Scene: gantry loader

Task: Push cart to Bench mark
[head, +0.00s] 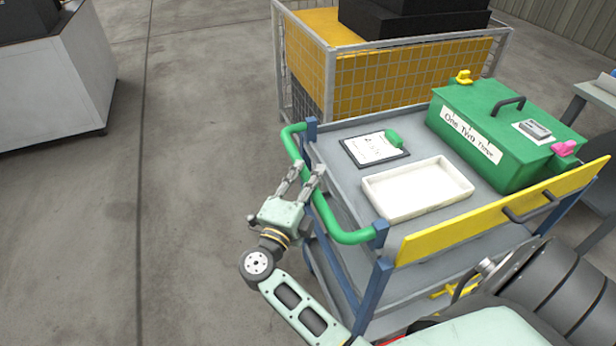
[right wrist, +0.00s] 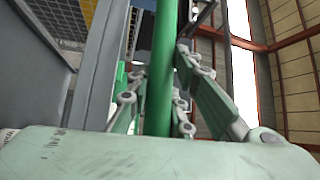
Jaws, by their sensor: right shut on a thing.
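The cart (head: 345,190) has a grey top, blue posts, a lower shelf and a green push handle (head: 343,236) on its left end. My right gripper (head: 305,173) is shut on the long bar of that handle. In the right wrist view the green bar (right wrist: 161,85) runs between the two fingers of the right gripper (right wrist: 160,88). On the cart's top are a green box (head: 480,150) with a "One Two Three" label, a white tray (head: 400,205) and a clipboard (head: 365,152). No Bench mark on the floor shows. My left gripper is not in view.
A wire-mesh cage (head: 300,60) with yellow panels stands close behind the cart. A grey cabinet (head: 60,85) is at the far left. A grey bench (head: 590,92) is at the right edge. The floor between cabinet and cart is clear.

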